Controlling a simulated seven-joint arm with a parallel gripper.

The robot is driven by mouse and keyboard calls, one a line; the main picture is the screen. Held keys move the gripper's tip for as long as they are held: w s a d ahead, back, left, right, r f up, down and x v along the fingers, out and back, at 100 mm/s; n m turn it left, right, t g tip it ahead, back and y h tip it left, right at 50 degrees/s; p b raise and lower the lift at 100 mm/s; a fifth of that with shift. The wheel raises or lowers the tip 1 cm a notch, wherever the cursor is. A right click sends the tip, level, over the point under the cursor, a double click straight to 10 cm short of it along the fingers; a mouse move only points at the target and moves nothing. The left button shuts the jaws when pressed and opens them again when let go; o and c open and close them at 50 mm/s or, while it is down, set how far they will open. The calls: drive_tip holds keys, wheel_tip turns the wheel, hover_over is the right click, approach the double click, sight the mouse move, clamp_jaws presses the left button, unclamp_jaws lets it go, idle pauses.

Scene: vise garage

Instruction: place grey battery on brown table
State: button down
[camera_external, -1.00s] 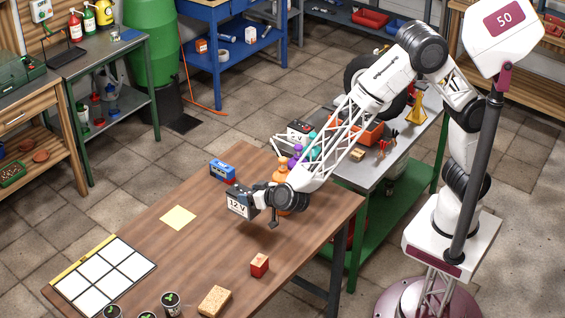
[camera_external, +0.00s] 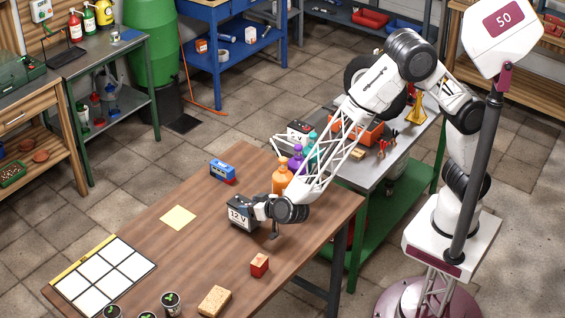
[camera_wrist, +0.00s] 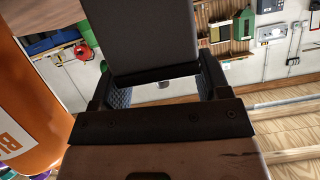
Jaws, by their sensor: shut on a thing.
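The grey battery (camera_external: 241,215), a dark box with a white 12 V label, is upright at the brown table (camera_external: 165,250). My gripper (camera_external: 262,207) is shut on it from the right side. In the wrist view the battery (camera_wrist: 150,35) is a plain grey block between the two fingers of my gripper (camera_wrist: 160,82). The battery's underside is very low over the tabletop; I cannot tell whether it touches.
An orange bottle (camera_external: 281,178) stands close behind my gripper. The table's middle is clear.

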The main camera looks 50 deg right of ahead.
drive_tip(key=shift+f, duration=0.65)
drive_tip(key=shift+f, duration=0.1)
drive_tip(key=shift+c, duration=0.4)
unclamp_jaws()
drive_tip(key=shift+f, duration=0.1)
drive_tip(key=v, duration=1.2)
drive_tip(key=shift+r, duration=0.2)
